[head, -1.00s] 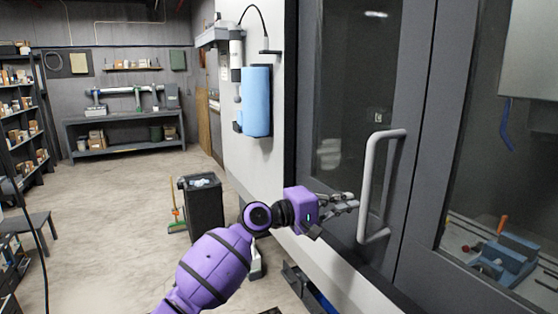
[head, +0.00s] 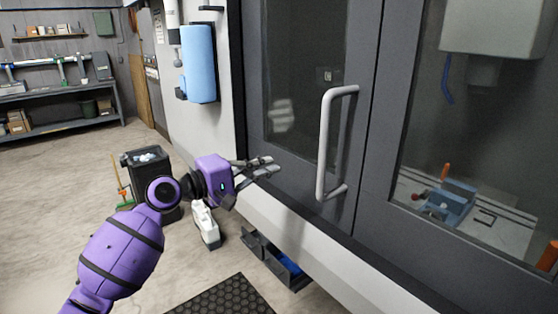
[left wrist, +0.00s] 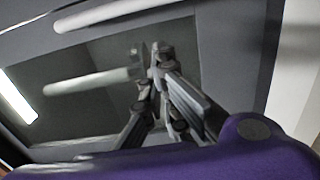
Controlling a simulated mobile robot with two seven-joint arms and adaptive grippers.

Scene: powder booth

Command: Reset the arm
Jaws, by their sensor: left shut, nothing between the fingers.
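My left arm comes in from the left in the head view, purple with black bands. Its gripper (head: 262,167) is shut and empty, left of the door handle (head: 324,150) and apart from it, in front of the grey machine's door. In the left wrist view the same gripper (left wrist: 150,50) shows its grey fingers together, with the dark door window and a pale bar behind them. My right gripper is not in view.
The grey machine with its windowed doors (head: 370,130) fills the right side. A black bin (head: 148,165), a white jug (head: 206,225) and a dark drawer tray (head: 280,262) are near its foot. A black mat (head: 222,298) lies on the floor. Open floor lies to the left.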

